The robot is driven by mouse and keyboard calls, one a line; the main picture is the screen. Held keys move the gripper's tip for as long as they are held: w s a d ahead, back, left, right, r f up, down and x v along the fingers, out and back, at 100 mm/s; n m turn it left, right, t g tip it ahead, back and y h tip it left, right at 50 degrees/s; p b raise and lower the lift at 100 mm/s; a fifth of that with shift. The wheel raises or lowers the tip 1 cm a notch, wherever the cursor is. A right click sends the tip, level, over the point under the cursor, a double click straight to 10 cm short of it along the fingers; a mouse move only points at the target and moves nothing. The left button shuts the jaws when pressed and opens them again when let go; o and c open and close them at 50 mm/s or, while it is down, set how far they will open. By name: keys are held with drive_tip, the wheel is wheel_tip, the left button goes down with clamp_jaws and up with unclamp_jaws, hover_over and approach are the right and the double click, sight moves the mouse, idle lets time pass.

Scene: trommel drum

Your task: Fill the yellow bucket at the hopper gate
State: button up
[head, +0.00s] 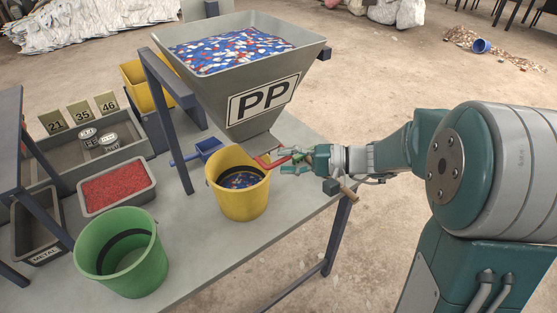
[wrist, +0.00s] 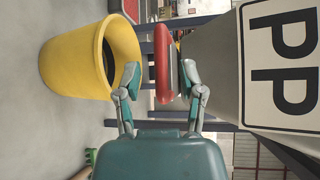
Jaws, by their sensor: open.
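The yellow bucket (head: 240,206) stands upright on the table below the hopper (head: 228,89), with blue, white and red flakes in its bottom. The hopper is grey, full of mixed flakes and labelled PP. A red gate handle (head: 266,161) sticks out above the bucket rim. My gripper (head: 305,160) is at this handle, right of the bucket. In the wrist view my gripper (wrist: 161,80) is open, with the red handle (wrist: 163,55) between its fingers; I cannot tell whether they touch.
A green bucket (head: 93,247) stands at the front left. A tray of red pellets (head: 118,186), number cards (head: 79,112) and a METAL tray (head: 38,254) are at left. A blue scoop (head: 195,153) lies behind the yellow bucket. A hopper leg (head: 167,125) stands left of it.

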drive_tip(key=v, duration=1)
drive_tip(key=shift+s+a+f, duration=0.1)
drive_tip(key=shift+a, duration=0.05)
drive_tip(key=s+a+n+g+h, duration=0.2)
drive_tip(key=s+a+g+h, duration=0.15)
drive_tip(key=s+h, duration=0.6)
drive_tip(key=s+d+r+n+t+h, duration=0.1)
drive_tip(key=s+d+t+h, duration=0.4)
drive_tip(key=s+t+h, duration=0.1)
drive_tip(key=shift+s+n+h, duration=0.3)
drive_tip(key=shift+s+h, duration=0.05)
drive_tip(key=shift+s, duration=0.5)
